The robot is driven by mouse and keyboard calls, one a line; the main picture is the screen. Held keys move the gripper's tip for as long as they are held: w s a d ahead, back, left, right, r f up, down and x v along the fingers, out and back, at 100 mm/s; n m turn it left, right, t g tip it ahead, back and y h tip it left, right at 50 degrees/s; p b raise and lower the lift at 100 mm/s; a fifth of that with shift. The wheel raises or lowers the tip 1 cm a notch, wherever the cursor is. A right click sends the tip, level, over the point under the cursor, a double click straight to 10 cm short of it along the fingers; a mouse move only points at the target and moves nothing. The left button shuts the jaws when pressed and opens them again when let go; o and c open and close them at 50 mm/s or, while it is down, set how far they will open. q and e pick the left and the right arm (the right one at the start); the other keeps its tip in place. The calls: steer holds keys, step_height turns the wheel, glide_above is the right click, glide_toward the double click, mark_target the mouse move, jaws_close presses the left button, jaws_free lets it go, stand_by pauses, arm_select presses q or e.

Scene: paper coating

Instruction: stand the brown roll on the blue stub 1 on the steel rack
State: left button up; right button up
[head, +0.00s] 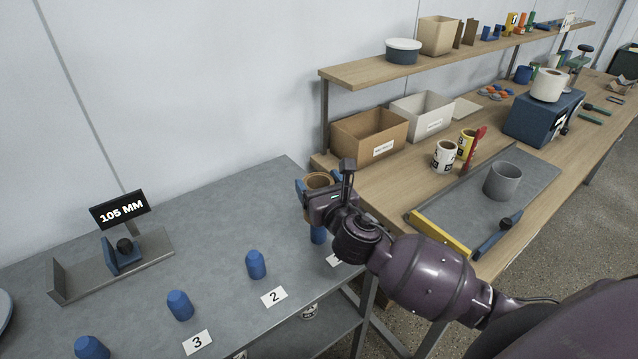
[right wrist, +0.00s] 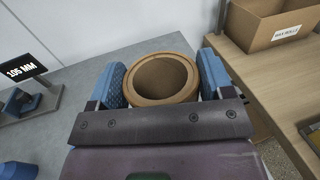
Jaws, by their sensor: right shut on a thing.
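The brown roll (head: 317,180) is upright between the blue finger pads of my right gripper (head: 319,188), which is shut on it. In the right wrist view the roll (right wrist: 145,99) shows its open top, with a pad on each side of it. Blue stub 1 (head: 318,235) shows just below the gripper, at the right end of the row on the steel rack (head: 225,225). The gripper hides the roll's lower end and the stub's top, so I cannot tell whether they touch. My left gripper is not in view.
More blue stubs stand to the left, by cards 2 (head: 273,297) and 3 (head: 198,342). A gauge with a "105 MM" display (head: 120,210) stands at the rack's back left. A wooden bench (head: 395,190) with bins, mugs and a grey mat adjoins on the right.

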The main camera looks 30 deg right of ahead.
steer(key=shift+p, duration=1)
stand_by(1.3)
steer(key=shift+f+b, duration=1.75)
steer(key=shift+f, duration=0.75)
steer(key=shift+f+b, duration=1)
steer(key=shift+f, duration=0.6)
steer(key=o, duration=1)
steer(key=shift+r, duration=0.1)
steer(key=s, duration=0.7)
steer(key=s+a, duration=0.1)
steer(key=s, duration=0.2)
steer(key=shift+s, duration=0.4)
